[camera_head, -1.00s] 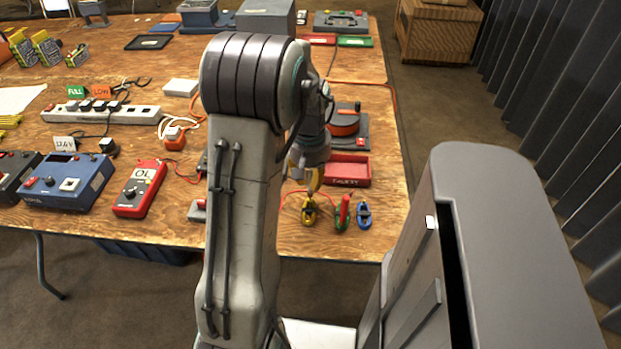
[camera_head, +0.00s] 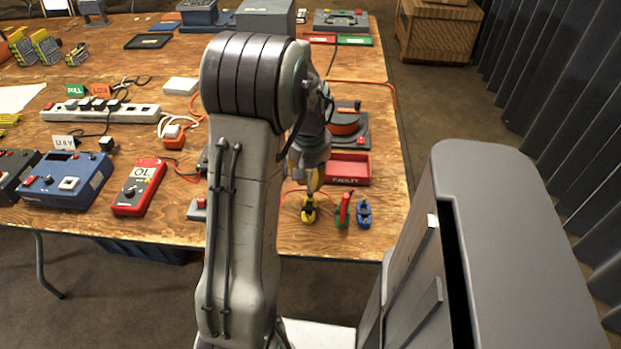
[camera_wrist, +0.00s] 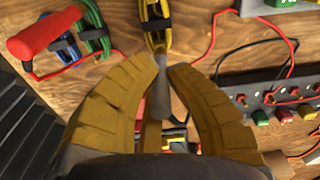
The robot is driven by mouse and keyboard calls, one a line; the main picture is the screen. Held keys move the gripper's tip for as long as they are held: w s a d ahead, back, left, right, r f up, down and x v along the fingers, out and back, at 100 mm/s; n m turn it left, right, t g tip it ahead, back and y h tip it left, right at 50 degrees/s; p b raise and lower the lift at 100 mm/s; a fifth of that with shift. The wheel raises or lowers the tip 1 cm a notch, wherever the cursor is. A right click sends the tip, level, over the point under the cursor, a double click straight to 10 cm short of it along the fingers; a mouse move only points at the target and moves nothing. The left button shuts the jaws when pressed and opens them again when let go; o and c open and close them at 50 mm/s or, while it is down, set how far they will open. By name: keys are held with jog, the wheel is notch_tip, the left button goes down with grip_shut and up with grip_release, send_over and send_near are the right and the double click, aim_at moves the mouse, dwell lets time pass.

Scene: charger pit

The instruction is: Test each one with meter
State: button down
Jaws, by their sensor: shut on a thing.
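My gripper (camera_head: 309,190) is low over the front right of the table. In the wrist view its yellow fingers (camera_wrist: 162,66) are closed around the narrow grey end of a coiled yellow cable (camera_wrist: 155,20); the exact contact is partly hidden. The yellow cable (camera_head: 308,212) also shows below the gripper in the head view. A green coiled cable (camera_head: 342,220) with a red-handled probe (camera_head: 344,203) and a blue coiled cable (camera_head: 364,214) lie to its right. The red meter (camera_head: 139,187) reads "OL" on the left.
A red tray marked FAULTY (camera_head: 347,170) stands just behind the cables. A panel with coloured terminals (camera_wrist: 280,110) is at right in the wrist view. A blue box (camera_head: 66,182) and a power strip (camera_head: 100,112) are at left. Thin red leads cross the tabletop.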

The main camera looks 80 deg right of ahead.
jog(key=shift+f+b, duration=0.4)
jog(key=shift+f, duration=0.2)
dwell(1.1)
jog(key=c, duration=0.8)
grip_release()
jog(key=shift+c, duration=0.2)
jog(key=shift+r, duration=0.1)
jog(key=shift+r+p, duration=3.1)
jog(key=shift+r, duration=0.6)
